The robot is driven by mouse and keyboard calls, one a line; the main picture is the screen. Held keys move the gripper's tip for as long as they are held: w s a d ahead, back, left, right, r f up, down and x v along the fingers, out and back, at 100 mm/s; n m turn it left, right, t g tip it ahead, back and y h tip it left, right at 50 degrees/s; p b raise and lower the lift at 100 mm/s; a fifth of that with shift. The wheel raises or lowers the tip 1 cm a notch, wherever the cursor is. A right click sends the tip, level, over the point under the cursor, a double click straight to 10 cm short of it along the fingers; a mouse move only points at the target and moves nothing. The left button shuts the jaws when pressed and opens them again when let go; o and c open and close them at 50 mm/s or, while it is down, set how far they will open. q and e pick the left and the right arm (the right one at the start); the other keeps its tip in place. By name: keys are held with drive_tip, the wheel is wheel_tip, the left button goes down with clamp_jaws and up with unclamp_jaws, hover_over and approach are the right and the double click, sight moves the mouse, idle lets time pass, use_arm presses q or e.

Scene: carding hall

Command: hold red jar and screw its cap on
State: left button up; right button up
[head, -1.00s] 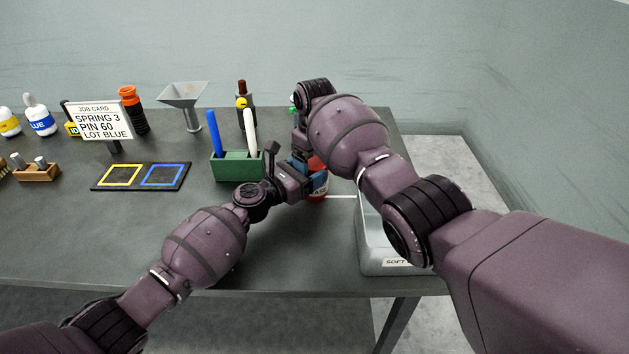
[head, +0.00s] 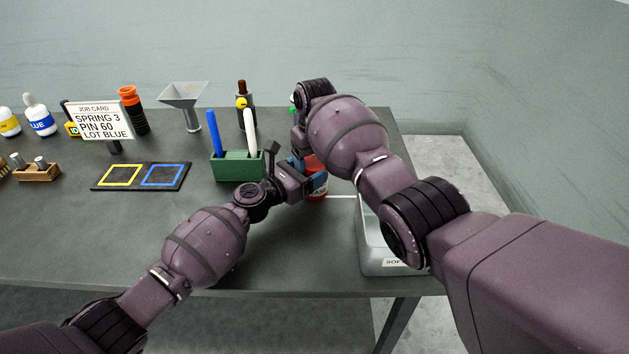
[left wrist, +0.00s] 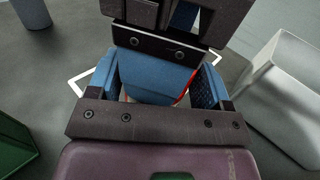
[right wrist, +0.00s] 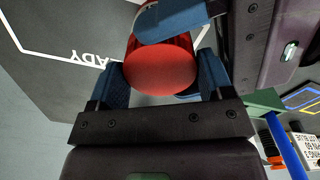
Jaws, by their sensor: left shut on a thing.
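The red jar (head: 318,196) stands upright on the table, its label partly visible. My left gripper (head: 318,180) is shut around its body from the left; in the left wrist view its blue fingers (left wrist: 155,90) flank the jar, mostly hidden by my right gripper. The red cap (right wrist: 160,66) sits on top of the jar, a plain round disc in the right wrist view. In the head view my right forearm hides most of this gripper. Cap threading is hidden.
A green holder (head: 236,167) with a blue and a white stick is to the left. Behind are a funnel (head: 184,96) and a dark bottle (head: 241,100). The table's front left is clear.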

drive_tip(key=o, duration=0.4)
drive_tip(key=shift+c, duration=0.2)
drive_tip(key=shift+r, duration=0.1)
drive_tip(key=shift+r, duration=2.15)
drive_tip(key=shift+c, duration=0.4)
drive_tip(key=shift+r+n, duration=1.6)
drive_tip(key=shift+r, duration=0.15)
drive_tip(key=shift+f, duration=4.05)
drive_tip(key=shift+c, duration=0.3)
